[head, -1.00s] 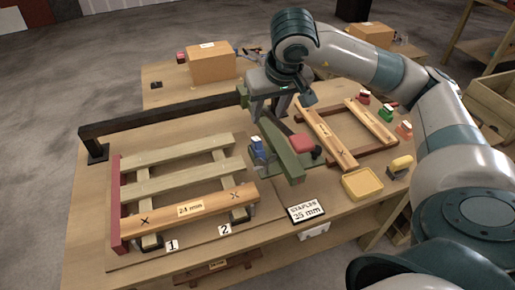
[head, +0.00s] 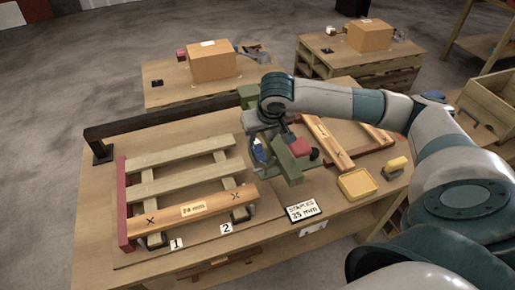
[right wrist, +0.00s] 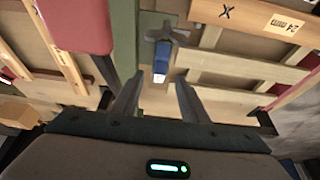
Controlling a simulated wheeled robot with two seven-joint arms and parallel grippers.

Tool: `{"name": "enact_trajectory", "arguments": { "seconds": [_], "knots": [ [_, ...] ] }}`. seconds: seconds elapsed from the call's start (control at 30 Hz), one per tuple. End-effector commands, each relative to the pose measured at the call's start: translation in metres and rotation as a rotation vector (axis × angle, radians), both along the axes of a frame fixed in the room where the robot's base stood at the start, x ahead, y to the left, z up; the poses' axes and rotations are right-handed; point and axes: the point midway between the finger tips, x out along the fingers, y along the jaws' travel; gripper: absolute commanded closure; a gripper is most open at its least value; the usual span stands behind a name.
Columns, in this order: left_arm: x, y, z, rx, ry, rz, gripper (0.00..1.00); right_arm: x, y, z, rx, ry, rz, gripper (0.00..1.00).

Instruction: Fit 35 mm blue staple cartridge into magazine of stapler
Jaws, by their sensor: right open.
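The blue staple cartridge (head: 257,145) stands upright on a small grey holder beside the green stapler (head: 289,165), which has a red block (head: 301,147) on it. In the right wrist view the blue cartridge (right wrist: 161,62) shows a pale end and lies in line with the gap between my fingers. My right gripper (right wrist: 159,88) is open and empty, its fingers pointing at the cartridge, one to each side of it in the picture. I cannot tell how far apart they are in depth. In the head view my wrist partly hides the gripper and stapler. My left gripper is not in view.
A sign reading "STAPLES 35 mm" (head: 303,209), a yellow tray (head: 360,184) and a yellow-handled tool (head: 396,166) are at the front right. A wooden frame (head: 328,142) lies behind.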

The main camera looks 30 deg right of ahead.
Motion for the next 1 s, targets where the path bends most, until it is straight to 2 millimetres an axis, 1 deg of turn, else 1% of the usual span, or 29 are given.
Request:
{"name": "enact_trajectory", "arguments": {
  "seconds": [0.3,0.47,0.67,0.8,0.9,1.0],
  "knots": [
    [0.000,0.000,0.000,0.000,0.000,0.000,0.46,0.000,0.000,0.000,0.000,0.000,0.000,0.59],
    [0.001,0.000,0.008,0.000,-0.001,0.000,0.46,0.003,0.000,-0.004,0.002,0.001,-0.001,0.59],
    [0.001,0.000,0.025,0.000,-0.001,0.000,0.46,0.009,-0.002,-0.019,0.001,0.003,-0.001,0.59],
    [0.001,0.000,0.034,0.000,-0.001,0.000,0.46,0.015,-0.004,-0.035,0.002,0.002,-0.003,0.59],
    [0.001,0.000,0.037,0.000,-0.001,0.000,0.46,0.018,-0.004,-0.044,0.002,0.001,-0.001,0.59],
    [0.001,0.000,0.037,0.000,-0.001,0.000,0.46,0.020,-0.005,-0.048,0.000,0.000,0.000,0.59]
  ]
}}
